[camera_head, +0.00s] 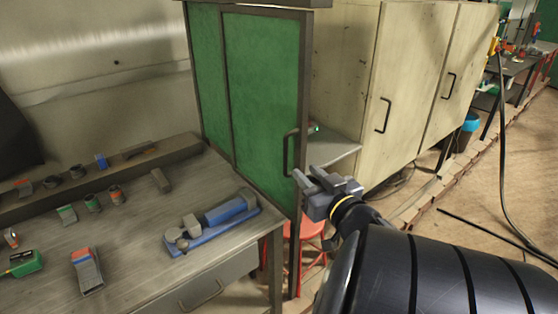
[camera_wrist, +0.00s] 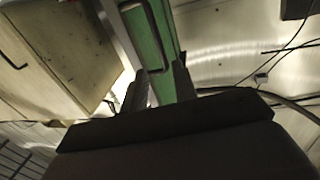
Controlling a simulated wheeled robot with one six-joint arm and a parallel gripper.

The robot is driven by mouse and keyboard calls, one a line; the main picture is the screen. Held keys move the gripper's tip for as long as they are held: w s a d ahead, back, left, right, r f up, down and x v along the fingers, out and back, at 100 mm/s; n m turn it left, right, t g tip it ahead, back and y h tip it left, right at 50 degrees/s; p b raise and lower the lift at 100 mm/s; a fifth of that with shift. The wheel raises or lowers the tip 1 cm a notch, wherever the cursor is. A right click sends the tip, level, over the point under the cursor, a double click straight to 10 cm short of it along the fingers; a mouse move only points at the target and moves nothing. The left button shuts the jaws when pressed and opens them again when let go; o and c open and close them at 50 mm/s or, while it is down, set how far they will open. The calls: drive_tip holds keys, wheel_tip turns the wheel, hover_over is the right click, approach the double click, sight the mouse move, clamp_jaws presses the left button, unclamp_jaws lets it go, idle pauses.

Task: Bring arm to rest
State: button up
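My gripper (camera_head: 308,176) is at the end of my black arm, in front of the green cabinet door (camera_head: 262,90). Its fingers stand apart, and it looks empty. In the wrist view the two fingers (camera_wrist: 160,76) point at the green door (camera_wrist: 137,30) and its dark bar handle (camera_wrist: 155,35). The handle (camera_head: 287,153) is just left of and above the fingertips in the head view. I cannot tell whether the fingers touch it or how far its lower end reaches between them.
A workbench (camera_head: 140,245) with a blue vise (camera_head: 215,222) and several small items is on the left. Beige cabinets (camera_head: 385,110) stand behind my gripper to the right. A red stool (camera_head: 308,230) is below it. Open floor (camera_head: 480,190) lies at the right, with a hanging cable (camera_head: 503,150).

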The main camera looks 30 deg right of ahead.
sight(287, 153)
drive_tip(key=w, duration=1.1)
drive_tip(key=shift+w, duration=0.25)
idle(0.3)
drive_tip(key=shift+s, duration=0.55)
drive_tip(key=s, duration=1.1)
drive_tip(key=w, duration=1.6)
drive_tip(key=shift+a, duration=0.45)
drive_tip(key=shift+r, duration=0.1)
